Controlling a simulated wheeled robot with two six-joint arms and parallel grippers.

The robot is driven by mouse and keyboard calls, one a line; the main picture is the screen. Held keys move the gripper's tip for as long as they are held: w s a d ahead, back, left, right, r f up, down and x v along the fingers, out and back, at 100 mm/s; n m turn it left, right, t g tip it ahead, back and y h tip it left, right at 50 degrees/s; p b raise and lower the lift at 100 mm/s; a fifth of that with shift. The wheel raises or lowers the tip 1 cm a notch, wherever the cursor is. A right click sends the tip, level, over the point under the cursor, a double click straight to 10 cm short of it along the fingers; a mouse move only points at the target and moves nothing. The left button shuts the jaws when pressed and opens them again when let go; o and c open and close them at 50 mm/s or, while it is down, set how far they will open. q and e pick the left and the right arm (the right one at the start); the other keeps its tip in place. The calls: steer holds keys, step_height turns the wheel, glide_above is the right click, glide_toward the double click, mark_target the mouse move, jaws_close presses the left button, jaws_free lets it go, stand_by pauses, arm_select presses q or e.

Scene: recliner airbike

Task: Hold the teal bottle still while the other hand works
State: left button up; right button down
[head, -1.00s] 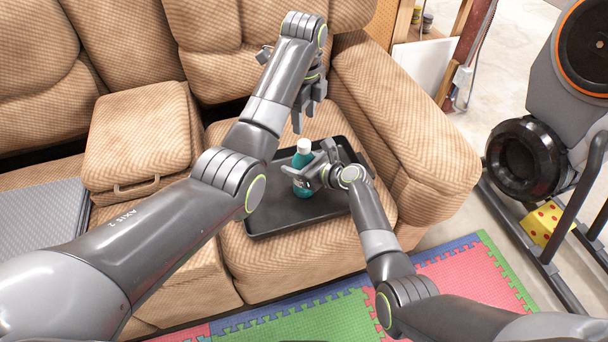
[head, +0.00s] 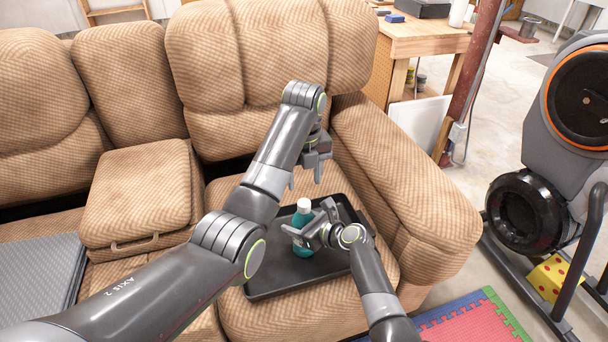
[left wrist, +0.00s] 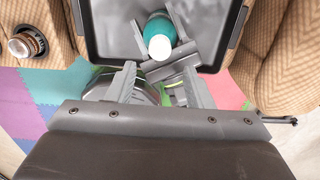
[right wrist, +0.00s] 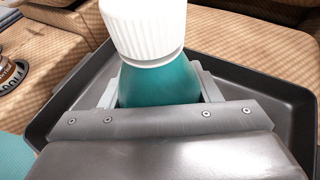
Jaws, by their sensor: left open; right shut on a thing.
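The teal bottle (head: 303,247) with a white cap stands upright on a dark tray (head: 275,287) on the sofa seat. My right gripper (head: 306,236) is shut around the bottle's body. In the right wrist view the bottle (right wrist: 160,85) fills the space between the fingers, and its lower part is hidden. My left gripper (head: 306,172) is open and empty, above and a little behind the bottle with its fingers pointing down. In the left wrist view the white cap (left wrist: 160,47) shows just beyond the left fingers.
The sofa's right armrest (head: 410,180) rises beside the tray. A grey ribbed panel (head: 38,275) lies on the left seat. A foam mat (head: 475,318) and an exercise bike (head: 525,212) are at the right. The tray around the bottle is mostly clear.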

mark_target(304, 203)
arm_select(q)
step_height(304, 203, down, 8)
steer(key=shift+r, duration=0.15)
stand_by(0.3)
